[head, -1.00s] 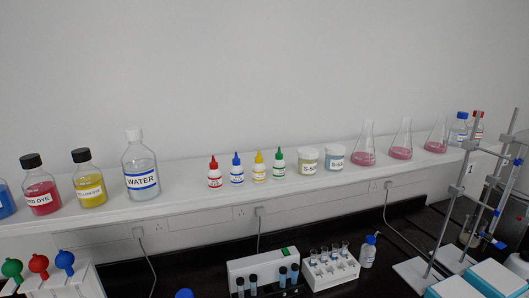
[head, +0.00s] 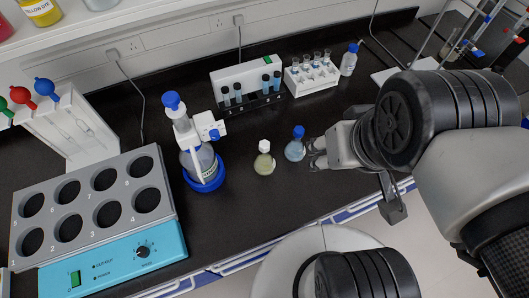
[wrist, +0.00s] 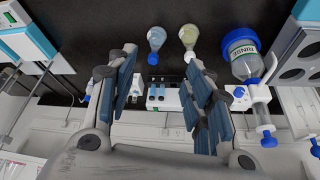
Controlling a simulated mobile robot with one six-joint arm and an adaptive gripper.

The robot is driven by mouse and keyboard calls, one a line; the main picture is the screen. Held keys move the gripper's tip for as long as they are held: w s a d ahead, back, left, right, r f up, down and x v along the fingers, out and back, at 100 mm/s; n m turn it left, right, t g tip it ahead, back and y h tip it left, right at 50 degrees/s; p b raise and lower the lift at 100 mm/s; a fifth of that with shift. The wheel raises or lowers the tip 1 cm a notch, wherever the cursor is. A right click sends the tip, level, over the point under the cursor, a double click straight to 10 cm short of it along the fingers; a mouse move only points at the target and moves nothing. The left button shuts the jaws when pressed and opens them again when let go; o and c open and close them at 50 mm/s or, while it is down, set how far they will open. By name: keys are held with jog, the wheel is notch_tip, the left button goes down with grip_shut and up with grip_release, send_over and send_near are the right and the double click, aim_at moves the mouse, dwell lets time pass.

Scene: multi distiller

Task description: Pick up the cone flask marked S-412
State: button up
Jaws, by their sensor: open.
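Two small cone flasks stand on the black bench in the head view. One has a blue cap and pale blue liquid (head: 295,149); the other has a white cap and pale yellow-green liquid (head: 264,163). No S-412 marking can be read on either. My gripper (head: 315,152) is open, just right of the blue-capped flask. In the wrist view the pale blue flask (wrist: 156,38) and the yellow-green flask (wrist: 188,36) lie beyond my open fingers (wrist: 161,62). The pale blue one lines up with the gap between them, and nothing is held.
A bottle with a blue-topped dispenser (head: 203,165) stands left of the flasks. Behind them are a white vial rack (head: 246,80) and a white tube rack (head: 311,79). A block with numbered holes (head: 95,200) fills the left. Bare bench lies in front of the flasks.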

jog(key=shift+o, duration=0.6)
jog(key=n+g+p, duration=0.4)
jog(key=g+p, duration=0.1)
jog(key=p, duration=0.3)
send_over(265, 143)
notch_tip(265, 143, down, 9)
notch_tip(265, 143, down, 12)
jog(key=b, duration=0.2)
jog(key=shift+f+b, duration=0.1)
jog(key=shift+b, duration=0.2)
jog(key=shift+a+f+b, duration=0.1)
jog(key=shift+f+b, duration=0.6)
jog(key=shift+f, duration=2.2)
